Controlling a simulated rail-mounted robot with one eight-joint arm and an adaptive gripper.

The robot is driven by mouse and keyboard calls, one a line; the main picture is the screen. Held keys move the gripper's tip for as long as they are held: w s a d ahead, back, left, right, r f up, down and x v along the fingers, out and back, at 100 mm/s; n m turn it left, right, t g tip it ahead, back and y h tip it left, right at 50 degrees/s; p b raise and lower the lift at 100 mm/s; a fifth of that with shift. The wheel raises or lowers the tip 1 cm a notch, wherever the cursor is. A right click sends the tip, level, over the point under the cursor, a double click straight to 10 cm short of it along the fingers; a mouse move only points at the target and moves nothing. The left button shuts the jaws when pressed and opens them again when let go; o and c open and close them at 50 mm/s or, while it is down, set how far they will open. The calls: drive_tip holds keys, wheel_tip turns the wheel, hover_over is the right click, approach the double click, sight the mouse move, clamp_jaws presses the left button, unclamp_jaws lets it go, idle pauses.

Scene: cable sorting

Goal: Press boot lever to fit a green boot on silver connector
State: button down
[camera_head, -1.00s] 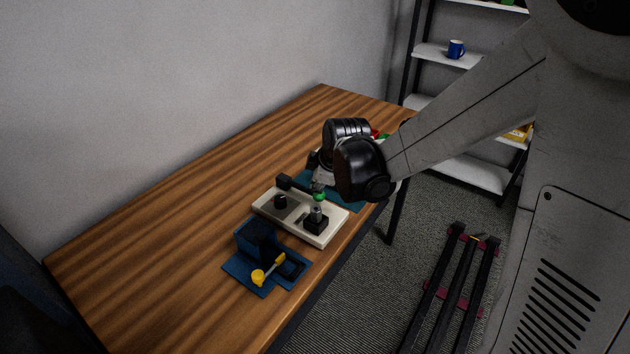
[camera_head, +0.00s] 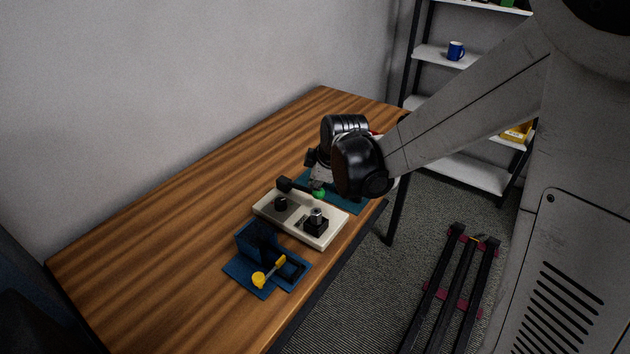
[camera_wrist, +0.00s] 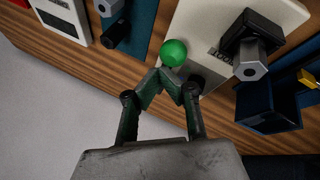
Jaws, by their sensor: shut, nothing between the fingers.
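The pale board (camera_head: 275,215) lies on the table and carries a black lever (camera_head: 293,186) with a round green knob (camera_head: 319,194). The silver connector (camera_head: 317,213) stands upright in a black block on the same board; it also shows in the wrist view (camera_wrist: 250,68). My gripper (camera_wrist: 170,78) is shut and empty, its fingertips close together just beside the green knob, which also shows in the wrist view (camera_wrist: 173,52). Whether they touch the knob I cannot tell. No separate green boot can be made out on the connector.
A blue fixture (camera_head: 246,272) with a yellow-handled piece (camera_head: 260,278) stands in front of the board. A teal mat (camera_head: 350,202) lies behind it, partly hidden by my arm. The wooden table (camera_head: 160,225) is clear to the left.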

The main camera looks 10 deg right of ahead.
sight(308, 189)
drive_tip(key=shift+w+a+r+p, duration=0.15)
drive_tip(key=shift+r+p, duration=0.2)
drive_tip(key=shift+r, duration=0.35)
drive_tip(key=shift+w+a+r+p, duration=0.15)
drive_tip(key=shift+r+p, duration=0.2)
drive_tip(key=shift+r, duration=0.35)
drive_tip(key=r+p, duration=0.2)
drive_tip(key=r, duration=0.1)
drive_tip(key=w+a+r, duration=0.1)
drive_tip(key=shift+r+p, duration=0.35)
drive_tip(key=shift+p, duration=0.05)
drive_tip(key=s+d+r+m+b, duration=0.1)
drive_tip(key=s+d+r+m, duration=0.25)
drive_tip(key=s, duration=0.25)
drive_tip(key=s+d+r+m, duration=0.2)
drive_tip(key=s+r+m, duration=0.15)
drive_tip(key=s, duration=0.35)
drive_tip(key=s+d+m+h, duration=0.1)
drive_tip(key=s+d+m, duration=0.1)
drive_tip(key=s+m, duration=0.2)
drive_tip(key=s+d+m+t+b, duration=0.1)
drive_tip(key=s+d+m, duration=0.2)
drive_tip(key=s, duration=0.8)
drive_tip(key=shift+m+h, duration=0.4)
drive_tip(key=shift+w+d, duration=0.1)
drive_tip(key=shift+w, duration=0.05)
